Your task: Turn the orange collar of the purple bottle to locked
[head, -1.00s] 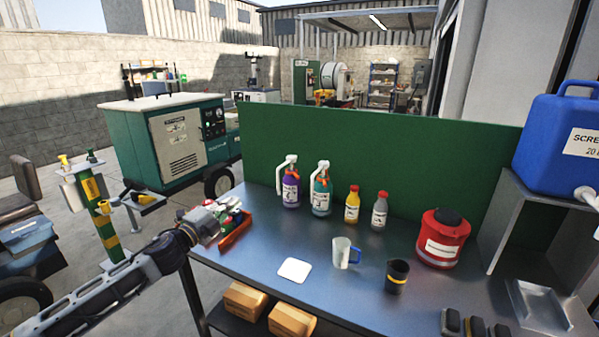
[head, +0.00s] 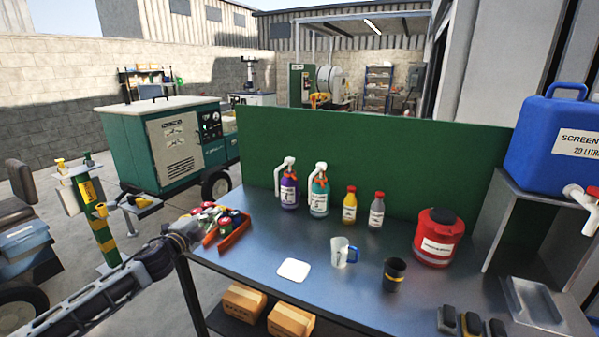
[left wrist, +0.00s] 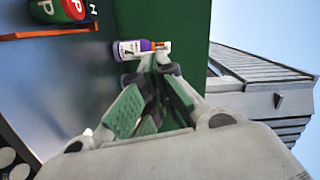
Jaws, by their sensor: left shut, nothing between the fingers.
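The purple bottle (head: 289,193) stands upright near the back of the table, before the green panel. Its orange collar (head: 291,176) sits under a white spout. In the left wrist view the bottle (left wrist: 129,49) appears sideways, beyond the fingertips, and part of its top is hidden by them. My left gripper (left wrist: 158,62) is shut and empty. In the head view it is over the table's left end, left of the bottle and apart from it; its fingers are hard to make out. Whether the collar is locked is too small to tell. My right gripper is not in view.
A teal spray bottle (head: 319,196) stands just right of the purple one. A yellow bottle (head: 350,206) and grey bottle (head: 376,211) follow. An orange tray (head: 236,236) with cans lies at the left end. A clear mug (head: 340,252) stands nearer the front.

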